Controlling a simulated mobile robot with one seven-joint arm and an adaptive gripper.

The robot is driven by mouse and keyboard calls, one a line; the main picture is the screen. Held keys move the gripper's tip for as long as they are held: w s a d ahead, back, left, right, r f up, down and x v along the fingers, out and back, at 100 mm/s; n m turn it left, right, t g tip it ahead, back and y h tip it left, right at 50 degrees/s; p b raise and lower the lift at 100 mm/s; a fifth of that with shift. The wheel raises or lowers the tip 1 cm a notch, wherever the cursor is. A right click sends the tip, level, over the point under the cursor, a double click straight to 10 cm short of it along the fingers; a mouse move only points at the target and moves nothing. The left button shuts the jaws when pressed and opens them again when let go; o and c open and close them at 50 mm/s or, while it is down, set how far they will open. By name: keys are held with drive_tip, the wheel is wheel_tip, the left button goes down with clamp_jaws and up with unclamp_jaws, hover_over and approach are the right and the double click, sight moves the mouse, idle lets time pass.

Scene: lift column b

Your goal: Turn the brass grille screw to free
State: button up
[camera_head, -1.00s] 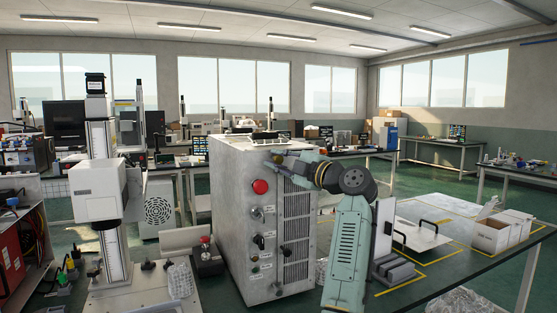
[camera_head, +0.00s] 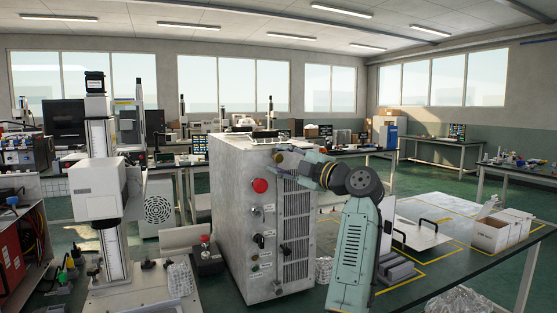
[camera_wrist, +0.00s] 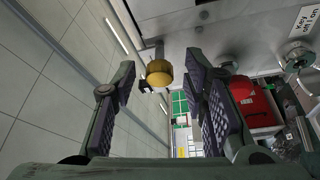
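The grey machine cabinet (camera_head: 238,220) stands on the bench, with a slotted grille (camera_head: 296,235) on its front right side. The brass grille screw (camera_wrist: 160,73) is a round yellow knob standing out from the panel in the wrist view. It also shows as a small yellowish spot near the cabinet's upper front edge (camera_head: 279,157). My gripper (camera_wrist: 160,90) is open, with one dark padded finger on each side of the screw and visible gaps to both. The screw appears just beyond or level with the fingertips; exact depth is unclear.
A red button (camera_head: 260,186), knobs and a key switch (camera_head: 258,241) sit left of the grille. The red button also shows close to the right finger in the wrist view (camera_wrist: 255,105). A white box (camera_head: 493,233) stands on the bench at right.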

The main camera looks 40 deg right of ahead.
drive_tip(key=s+d+f, duration=0.1)
drive_tip(key=s, duration=0.9)
drive_tip(key=shift+s+d, duration=0.15)
drive_tip(key=shift+d, duration=0.1)
drive_tip(key=shift+f, duration=0.15)
